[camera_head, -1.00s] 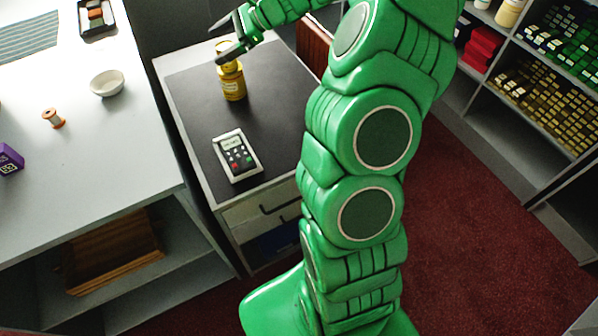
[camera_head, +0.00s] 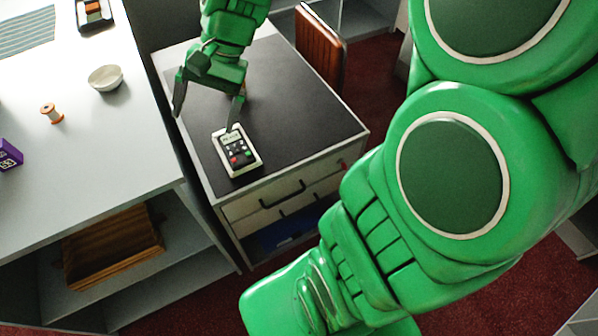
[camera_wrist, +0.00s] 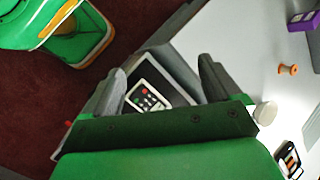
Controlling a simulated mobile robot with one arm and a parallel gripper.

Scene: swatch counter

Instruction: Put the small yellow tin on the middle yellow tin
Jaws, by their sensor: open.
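My gripper (camera_head: 205,120) is open over the dark top of the drawer cabinet, its two fingers spread wide and pointing down. In the wrist view, nothing is held between the gripper's fingers (camera_wrist: 162,68). No yellow tin can be made out in either current view. The spot where yellow tins stood a second ago is covered by my gripper and wrist in the head view.
A calculator-like keypad device (camera_head: 237,150) lies on the cabinet top (camera_head: 300,110), close to the right finger. A white counter with a bowl (camera_head: 105,78), a thread spool (camera_head: 51,113) and a purple box (camera_head: 9,155) stands left. A brown upright item (camera_head: 320,50) is behind the cabinet.

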